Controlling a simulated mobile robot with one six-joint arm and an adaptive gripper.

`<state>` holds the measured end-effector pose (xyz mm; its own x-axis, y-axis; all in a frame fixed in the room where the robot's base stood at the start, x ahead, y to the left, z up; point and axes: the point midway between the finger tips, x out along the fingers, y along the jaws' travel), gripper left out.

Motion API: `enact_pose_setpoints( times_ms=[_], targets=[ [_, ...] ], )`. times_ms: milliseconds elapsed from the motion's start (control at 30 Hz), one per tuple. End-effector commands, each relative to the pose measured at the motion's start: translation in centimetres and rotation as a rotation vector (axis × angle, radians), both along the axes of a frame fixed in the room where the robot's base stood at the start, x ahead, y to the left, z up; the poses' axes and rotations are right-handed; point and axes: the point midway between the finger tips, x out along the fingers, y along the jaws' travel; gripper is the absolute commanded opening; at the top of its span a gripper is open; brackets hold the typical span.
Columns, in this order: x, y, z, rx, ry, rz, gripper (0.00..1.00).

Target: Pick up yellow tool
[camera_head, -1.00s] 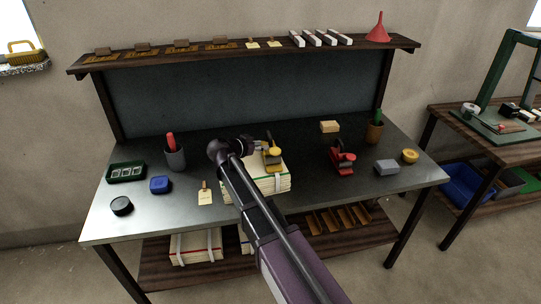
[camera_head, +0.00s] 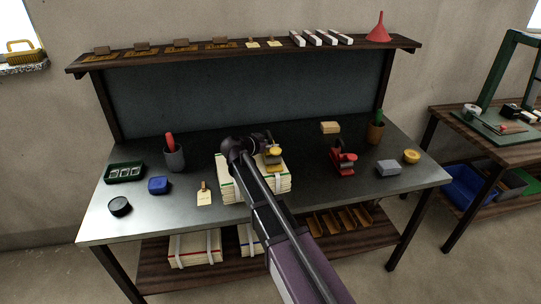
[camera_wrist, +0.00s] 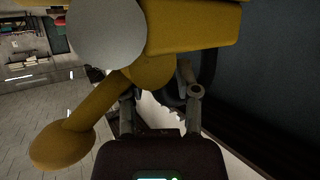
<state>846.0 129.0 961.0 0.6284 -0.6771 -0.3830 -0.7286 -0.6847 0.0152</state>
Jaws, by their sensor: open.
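The yellow tool (camera_head: 274,156) stands on top of a stack of bound cloth or paper (camera_head: 272,184) in the middle of the bench. It looks like a small stamp or press with a dark part below, though its details are small. In the wrist view the yellow tool (camera_wrist: 165,60) is large and close, with a round grey face and a rounded handle reaching down left. My gripper (camera_head: 262,140) is right beside the tool, at its left and rear. In the wrist view my gripper (camera_wrist: 160,95) has its fingers apart around the tool's lower part; whether they touch it is hidden.
A red tool (camera_head: 343,160) stands right of the stack. A grey block (camera_head: 388,167) is at the right. The shelf (camera_head: 250,50) runs above the bench's back.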

Motion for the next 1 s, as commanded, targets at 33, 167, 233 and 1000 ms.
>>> enact_pose_setpoints(
  times_ms=[33, 167, 233, 1000],
  targets=[
    [0.02, -0.02, 0.00, 0.000, 0.000, 0.000, 0.42],
    [0.00, -0.01, 0.03, 0.000, 0.000, 0.000, 0.42],
    [0.00, -0.01, 0.03, 0.000, 0.000, 0.000, 0.42],
    [0.01, -0.04, 0.11, -0.002, -0.002, 0.000, 0.00]
  ],
)
